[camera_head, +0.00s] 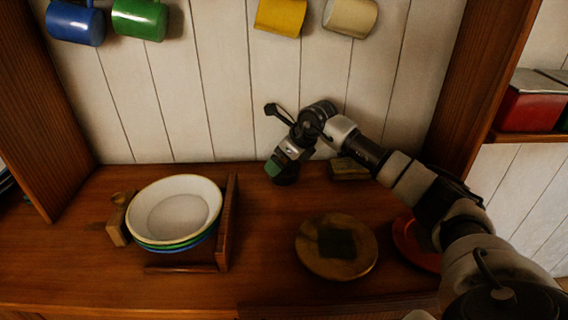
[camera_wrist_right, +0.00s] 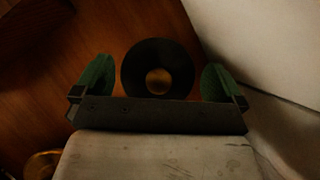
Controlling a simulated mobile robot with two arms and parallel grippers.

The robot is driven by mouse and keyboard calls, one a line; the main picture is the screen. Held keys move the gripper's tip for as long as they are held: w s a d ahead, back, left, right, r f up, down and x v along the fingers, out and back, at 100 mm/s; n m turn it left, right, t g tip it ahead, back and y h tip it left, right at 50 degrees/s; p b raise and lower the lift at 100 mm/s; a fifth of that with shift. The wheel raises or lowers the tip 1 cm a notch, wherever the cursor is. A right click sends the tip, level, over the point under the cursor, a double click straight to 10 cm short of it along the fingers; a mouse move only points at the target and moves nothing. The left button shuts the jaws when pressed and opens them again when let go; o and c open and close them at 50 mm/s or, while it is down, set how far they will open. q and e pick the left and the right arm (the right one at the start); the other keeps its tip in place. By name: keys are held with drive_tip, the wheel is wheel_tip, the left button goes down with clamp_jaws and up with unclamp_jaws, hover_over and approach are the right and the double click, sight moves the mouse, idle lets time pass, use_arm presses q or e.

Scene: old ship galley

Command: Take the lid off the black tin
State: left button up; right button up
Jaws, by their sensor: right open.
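The black tin (camera_head: 288,178) stands at the back of the wooden counter near the plank wall, mostly hidden under my right gripper in the head view. In the right wrist view its round black top (camera_wrist_right: 135,65) has a brass-coloured round middle (camera_wrist_right: 158,82). My right gripper (camera_wrist_right: 157,80) is open, with one green finger pad on each side of the tin's round top. A narrow gap shows between each pad and the top. I cannot tell how far the pads reach down. In the head view the right gripper (camera_head: 279,167) points down at the tin. My left gripper is not in view.
A small block (camera_head: 349,169) lies right of the tin. A round wooden board (camera_head: 312,262) with a dark square and a red plate (camera_head: 407,246) are nearer. Stacked bowls (camera_head: 175,212) stand left beside a wooden divider (camera_head: 229,222). Mugs (camera_head: 280,16) hang above.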

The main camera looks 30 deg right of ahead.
drive_tip(key=shift+c, duration=0.5)
drive_tip(key=c, duration=0.5)
drive_tip(key=shift+r, duration=0.1)
